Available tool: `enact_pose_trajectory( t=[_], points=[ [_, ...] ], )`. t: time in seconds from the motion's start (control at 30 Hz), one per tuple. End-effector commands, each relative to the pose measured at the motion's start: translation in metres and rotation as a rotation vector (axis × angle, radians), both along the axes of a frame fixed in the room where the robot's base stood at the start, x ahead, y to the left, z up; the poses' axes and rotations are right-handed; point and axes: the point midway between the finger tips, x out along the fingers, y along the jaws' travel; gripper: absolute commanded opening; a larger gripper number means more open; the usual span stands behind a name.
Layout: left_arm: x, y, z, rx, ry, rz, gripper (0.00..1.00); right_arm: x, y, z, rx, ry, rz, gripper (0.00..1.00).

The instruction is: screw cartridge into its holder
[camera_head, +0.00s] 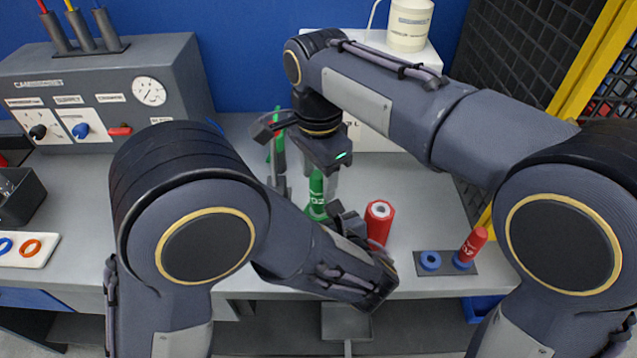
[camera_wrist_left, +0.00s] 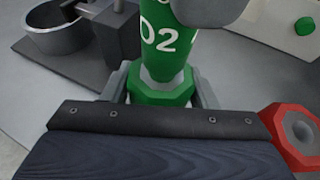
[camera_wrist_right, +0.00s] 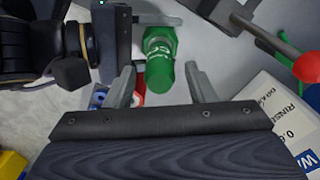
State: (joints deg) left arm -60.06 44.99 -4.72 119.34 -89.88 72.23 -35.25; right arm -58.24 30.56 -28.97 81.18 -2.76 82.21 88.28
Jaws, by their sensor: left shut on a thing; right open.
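The green O2 cartridge (camera_head: 317,195) stands about upright near the bench middle. My left gripper (camera_head: 345,222) is shut on its lower green hexagonal part, which shows in the left wrist view (camera_wrist_left: 160,88). My right gripper (camera_head: 303,175) is above it, open. In the right wrist view the cartridge (camera_wrist_right: 159,75) appears between its two spread fingers, with gaps on both sides. A grey shape covers the cartridge's top in the left wrist view. A red hexagonal piece with a pale round centre (camera_head: 380,218) stands just right of my left gripper. I cannot tell whether a holder is under the cartridge.
A grey cup on a dark base (camera_wrist_left: 58,35) is near the cartridge. A red cartridge (camera_head: 471,243) and a blue ring (camera_head: 430,260) are on a dark mat at right. A gauge panel (camera_head: 110,95) fills the back left. A yellow frame (camera_head: 590,65) borders the right.

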Motion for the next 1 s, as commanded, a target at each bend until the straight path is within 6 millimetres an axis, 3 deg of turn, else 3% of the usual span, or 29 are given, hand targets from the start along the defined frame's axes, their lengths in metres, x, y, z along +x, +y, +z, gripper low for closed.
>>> enact_pose_trajectory(
  t=[0.47,0.67,1.0],
  points=[
    [0.000,0.000,0.000,0.000,-0.001,0.000,0.00,0.001,-0.001,0.005,-0.003,0.003,0.056,0.54],
    [0.000,0.000,0.000,0.000,-0.001,0.000,0.00,0.004,-0.002,0.018,-0.005,0.012,0.357,0.54],
    [0.000,0.000,0.000,0.000,-0.001,0.000,0.00,0.005,-0.002,0.055,0.002,0.013,1.096,0.54]
  ],
)
